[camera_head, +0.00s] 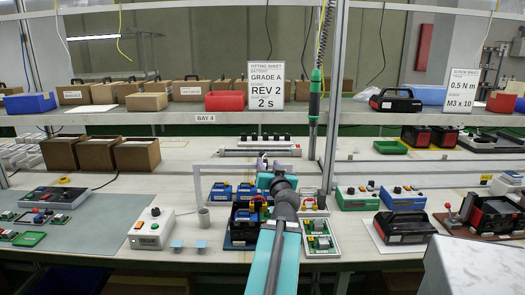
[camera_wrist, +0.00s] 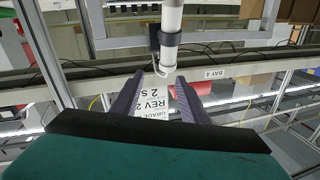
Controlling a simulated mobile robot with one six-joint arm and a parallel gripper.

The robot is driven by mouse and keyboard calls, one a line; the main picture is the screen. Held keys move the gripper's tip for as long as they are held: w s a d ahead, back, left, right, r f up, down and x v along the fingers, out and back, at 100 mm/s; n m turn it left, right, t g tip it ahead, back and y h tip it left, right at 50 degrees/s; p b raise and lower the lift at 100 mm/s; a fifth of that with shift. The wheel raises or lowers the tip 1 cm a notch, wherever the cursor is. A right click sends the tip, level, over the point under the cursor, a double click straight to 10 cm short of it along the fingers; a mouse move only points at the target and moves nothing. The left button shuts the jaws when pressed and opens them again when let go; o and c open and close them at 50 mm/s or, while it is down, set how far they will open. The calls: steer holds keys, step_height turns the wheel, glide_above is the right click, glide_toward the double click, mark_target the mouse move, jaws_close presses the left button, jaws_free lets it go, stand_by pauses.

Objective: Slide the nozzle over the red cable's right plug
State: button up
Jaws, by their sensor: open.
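My gripper (camera_head: 268,160) is open and empty, its purple fingers also showing in the wrist view (camera_wrist: 161,82). The nozzle appears just beyond and between the fingertips, with no clear contact. The tube sits by a white frame (camera_head: 197,183). In the head view, my arm hides the tube and nozzle. A small red cable loop (camera_head: 259,201) shows beside my arm, over a dark battery block (camera_head: 243,222). Its plugs are too small to tell apart.
A green tool (camera_head: 315,95) hangs on a coiled cord. A shelf (camera_head: 150,118) runs behind.

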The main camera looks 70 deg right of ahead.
mark_target(263, 155)
steer(key=shift+p+x, duration=1.6)
steer(key=shift+x, duration=3.9)
steer(key=shift+w, duration=0.1)
jaws_close()
